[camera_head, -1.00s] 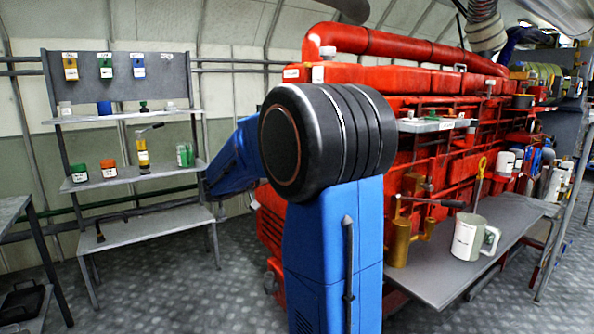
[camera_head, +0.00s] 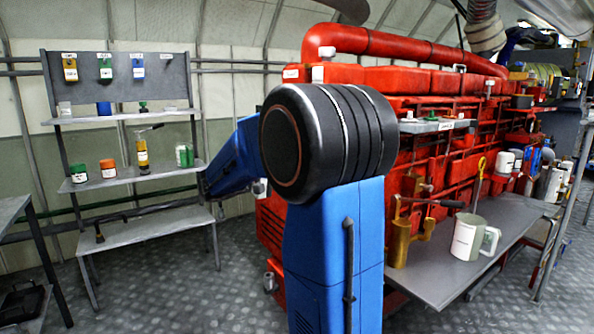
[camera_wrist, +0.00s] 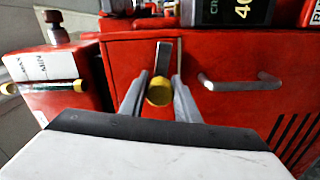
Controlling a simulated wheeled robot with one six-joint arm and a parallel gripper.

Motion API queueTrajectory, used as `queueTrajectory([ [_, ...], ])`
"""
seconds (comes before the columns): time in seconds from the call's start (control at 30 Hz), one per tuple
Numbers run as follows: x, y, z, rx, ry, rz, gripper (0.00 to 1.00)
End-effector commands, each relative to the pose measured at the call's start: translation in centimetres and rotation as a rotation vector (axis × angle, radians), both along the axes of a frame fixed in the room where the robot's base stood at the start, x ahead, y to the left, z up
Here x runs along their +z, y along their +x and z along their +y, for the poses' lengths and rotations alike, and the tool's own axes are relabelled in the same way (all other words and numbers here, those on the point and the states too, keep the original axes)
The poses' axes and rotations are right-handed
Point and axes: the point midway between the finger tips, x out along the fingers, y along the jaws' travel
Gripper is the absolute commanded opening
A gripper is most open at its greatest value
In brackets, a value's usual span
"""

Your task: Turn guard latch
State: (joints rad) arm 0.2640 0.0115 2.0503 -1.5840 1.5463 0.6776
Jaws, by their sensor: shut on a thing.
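The guard latch (camera_wrist: 159,91) shows in the wrist view as a grey metal bar with a yellow round end. It stands upright on the front of a red panel (camera_wrist: 135,62). My gripper (camera_wrist: 158,93) has one grey finger on each side of the yellow end and is shut on it. In the head view my own arm hides the gripper and the latch.
A metal handle (camera_wrist: 240,81) sits right of the latch. A red box (camera_wrist: 60,75) with a MIN label and a yellow-ended tube (camera_wrist: 40,87) is at the left. In the head view, shelves (camera_head: 135,175) stand left and a grey bench (camera_head: 450,275) right.

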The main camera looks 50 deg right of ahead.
Motion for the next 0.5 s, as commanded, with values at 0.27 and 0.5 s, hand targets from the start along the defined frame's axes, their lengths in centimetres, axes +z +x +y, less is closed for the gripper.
queueTrajectory([
  [0.27, 0.01, 0.08, 0.02, 0.002, 0.034, 0.137, 0.07],
  [0.5, 0.02, 0.08, 0.02, 0.002, 0.046, 0.188, 0.07],
])
